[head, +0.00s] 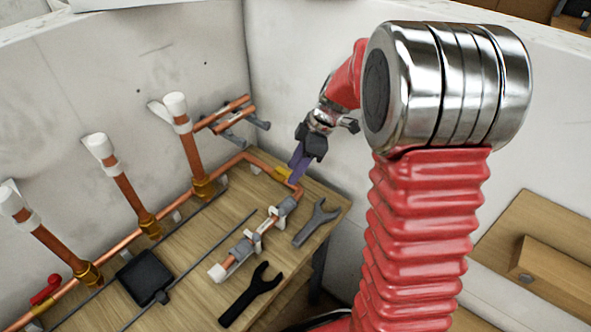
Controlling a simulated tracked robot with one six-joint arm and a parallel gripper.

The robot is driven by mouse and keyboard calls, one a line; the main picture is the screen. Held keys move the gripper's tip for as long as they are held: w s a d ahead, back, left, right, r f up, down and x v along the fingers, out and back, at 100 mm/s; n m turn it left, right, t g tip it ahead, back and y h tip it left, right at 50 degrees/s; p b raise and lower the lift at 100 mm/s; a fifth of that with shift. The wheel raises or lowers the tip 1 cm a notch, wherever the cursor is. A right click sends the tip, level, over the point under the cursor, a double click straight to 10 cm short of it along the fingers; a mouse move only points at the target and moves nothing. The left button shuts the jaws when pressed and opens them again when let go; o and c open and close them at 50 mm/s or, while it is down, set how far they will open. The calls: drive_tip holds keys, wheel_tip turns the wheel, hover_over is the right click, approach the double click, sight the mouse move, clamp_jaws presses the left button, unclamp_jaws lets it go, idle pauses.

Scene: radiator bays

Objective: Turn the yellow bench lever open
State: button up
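A small yellow piece (283,173), which looks like the yellow bench lever, sits on the copper pipe near the back right corner of the wooden bench (190,255). Its handle angle is too small and partly covered to tell. My gripper (296,173) reaches down from the upper right, with purple fingers right beside the yellow piece. I cannot tell whether they touch it. The fingers overlap in this view, so the gap between them does not show. Nothing is visibly held.
Several upright copper pipes with white caps (99,146) rise along the back wall. A red lever (46,289) is at the far left. A grey wrench (316,221), a black wrench (250,294) and a black square (145,277) lie on the bench. A clamped pipe (255,240) crosses its middle.

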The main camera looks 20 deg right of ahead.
wheel_tip(320, 180, up, 9)
idle(0.4)
drive_tip(key=s+a+r+m+t+h, duration=0.2)
drive_tip(key=s+m, duration=0.5)
drive_tip(key=s, duration=0.4)
drive_tip(key=s+a+r+m+t+h, duration=0.2)
drive_tip(key=s+a+m, duration=0.2)
drive_tip(key=s, duration=0.8)
drive_tip(key=m, duration=0.2)
drive_tip(key=shift+s+r+m, duration=0.25)
drive_tip(key=shift+r+m, duration=0.15)
